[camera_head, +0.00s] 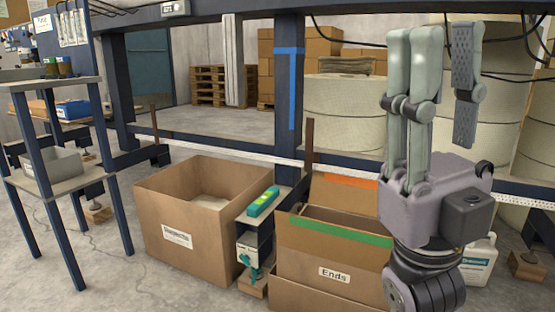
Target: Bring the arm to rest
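My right gripper (447,60) stands in the right part of the head view with its fingers pointing up. Its two fingers are apart with a gap between them, and nothing shows between them. Its purple-grey body and dark wrist hide part of the right side of the box marked "Ends" and some floor behind. My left gripper and arm are not in the picture.
A cardboard box (160,215) with a label stands left of centre. The "Ends" box (300,262) stands close left of my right wrist. A small stand with a teal item (263,201) is between them. A white jug (480,262) stands right. A dark-legged table (50,83) is far left.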

